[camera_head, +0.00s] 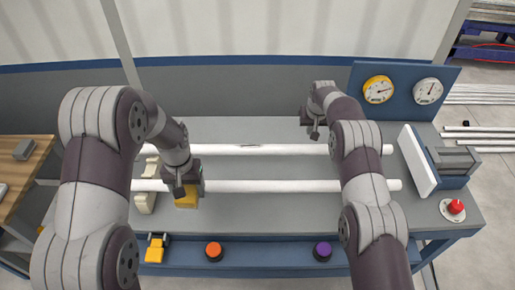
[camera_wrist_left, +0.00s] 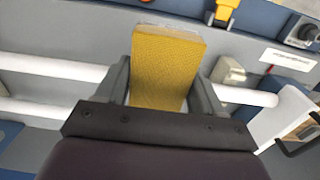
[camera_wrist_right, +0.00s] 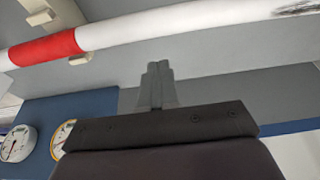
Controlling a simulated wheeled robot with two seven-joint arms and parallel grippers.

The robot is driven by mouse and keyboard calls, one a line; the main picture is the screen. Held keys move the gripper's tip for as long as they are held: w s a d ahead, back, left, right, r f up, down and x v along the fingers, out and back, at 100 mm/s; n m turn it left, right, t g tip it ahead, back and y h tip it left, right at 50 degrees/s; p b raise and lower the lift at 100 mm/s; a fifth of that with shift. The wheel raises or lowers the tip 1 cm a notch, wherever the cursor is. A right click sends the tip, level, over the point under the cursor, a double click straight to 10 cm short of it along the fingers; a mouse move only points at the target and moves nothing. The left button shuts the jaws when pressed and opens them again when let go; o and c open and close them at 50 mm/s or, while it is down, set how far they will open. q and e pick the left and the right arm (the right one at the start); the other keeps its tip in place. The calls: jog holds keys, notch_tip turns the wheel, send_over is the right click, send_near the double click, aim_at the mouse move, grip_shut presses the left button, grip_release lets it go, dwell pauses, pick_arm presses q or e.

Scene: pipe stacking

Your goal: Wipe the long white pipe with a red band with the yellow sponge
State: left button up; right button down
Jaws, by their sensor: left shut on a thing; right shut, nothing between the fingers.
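The long white pipe with a red band is the far pipe (camera_head: 230,150), lying level across the bench. A dark smudge shows on its middle. Its red band (camera_wrist_right: 45,48) shows in the right wrist view and is hidden behind my right arm in the head view. My left gripper (camera_head: 186,185) is shut on the yellow sponge (camera_wrist_left: 165,65), at the near pipe's left part. The sponge also shows in the head view (camera_head: 187,201); whether it touches that pipe is unclear. My right gripper (camera_head: 315,132) is shut and empty, close to the far pipe.
A plain near white pipe (camera_head: 280,186) lies parallel to the far one. Pale supports (camera_head: 146,203) stand at the left. Orange (camera_head: 214,251) and purple (camera_head: 322,251) knobs line the front edge. Gauges (camera_head: 378,90) stand at the back right, a red button (camera_head: 455,207) at the right.

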aim_at(307, 145)
pick_arm(q)
notch_tip(307, 145, down, 2)
jog(key=shift+b, duration=0.95)
pick_arm(e)
notch_tip(307, 145, down, 5)
jog(key=shift+s+f, duration=0.1)
pick_arm(q)
jog(key=shift+f+b, duration=0.4)
jog(key=shift+b, duration=0.05)
pick_arm(e)
jog(key=shift+f, duration=0.45)
dwell(0.6)
jog(key=shift+r, duration=0.15)
pick_arm(q)
notch_tip(307, 145, up, 3)
jog(key=p, duration=0.2)
jog(key=shift+f+p, duration=0.2)
jog(key=shift+p, duration=0.15)
pick_arm(e)
notch_tip(307, 145, up, 5)
jog(key=shift+r, duration=0.1)
pick_arm(q)
jog(key=shift+r, duration=0.15)
pick_arm(e)
jog(key=shift+r, duration=0.25)
jog(key=shift+r, duration=0.1)
